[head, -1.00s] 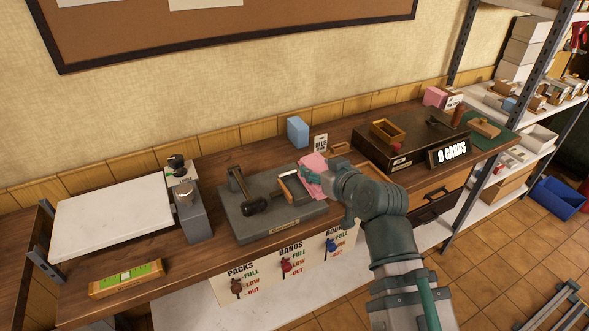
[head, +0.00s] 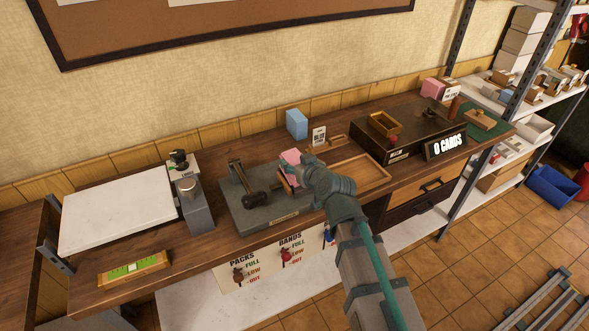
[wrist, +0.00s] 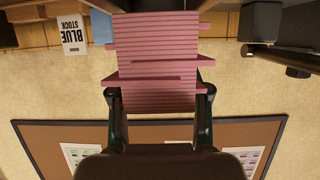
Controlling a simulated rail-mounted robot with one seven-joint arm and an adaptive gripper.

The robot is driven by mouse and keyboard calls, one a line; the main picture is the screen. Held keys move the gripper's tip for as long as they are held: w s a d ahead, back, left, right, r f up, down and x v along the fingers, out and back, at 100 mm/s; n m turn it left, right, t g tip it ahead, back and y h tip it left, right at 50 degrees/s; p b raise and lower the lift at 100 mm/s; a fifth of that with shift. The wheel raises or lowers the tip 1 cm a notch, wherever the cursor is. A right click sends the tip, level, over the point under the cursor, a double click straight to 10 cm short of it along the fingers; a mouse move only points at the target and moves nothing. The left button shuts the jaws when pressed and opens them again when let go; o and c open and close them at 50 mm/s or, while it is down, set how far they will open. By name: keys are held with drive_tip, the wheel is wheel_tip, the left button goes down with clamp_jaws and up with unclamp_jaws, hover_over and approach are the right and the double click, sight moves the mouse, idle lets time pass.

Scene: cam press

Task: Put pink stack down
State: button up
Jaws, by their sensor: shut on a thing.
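The pink stack (head: 290,156) is a block of many thin pink sheets, with a few layers sticking out unevenly in the wrist view (wrist: 155,55). My gripper (wrist: 160,93) is shut on it, one finger at each side. In the head view my gripper (head: 294,168) holds the stack by the right end of the grey cam press (head: 235,217). The press has a black-headed lever (head: 255,199). My gripper hides part of the press's right end. I cannot tell whether the stack touches anything below it.
An empty wooden tray (head: 368,174) lies right of my gripper. A blue stack (head: 297,124) and its label card (head: 319,136) stand behind. A white board (head: 118,210) and grey post (head: 194,205) are left.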

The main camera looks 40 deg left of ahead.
wheel_tip(320, 180, down, 2)
drive_tip(key=shift+f+p, duration=0.25)
drive_tip(key=shift+p, duration=0.3)
drive_tip(key=shift+f, duration=0.35)
drive_tip(key=shift+f, duration=0.15)
drive_tip(key=o, duration=1.3)
drive_tip(key=shift+r, duration=0.3)
drive_tip(key=b+v, duration=0.1)
drive_tip(key=v, duration=0.2)
drive_tip(key=b+v, duration=0.1)
drive_tip(key=v, duration=0.5)
drive_tip(key=shift+s+d+f+b, duration=0.1)
drive_tip(key=shift+d+f+b, duration=0.15)
drive_tip(key=shift+b, duration=0.15)
drive_tip(key=b, duration=0.2)
drive_tip(key=shift+a+f+b, duration=0.1)
drive_tip(key=shift+a+b, duration=0.15)
drive_tip(key=shift+b, duration=0.15)
drive_tip(key=b, duration=0.4)
drive_tip(key=shift+d+r+b, duration=0.25)
drive_tip(key=shift+d+b, duration=0.05)
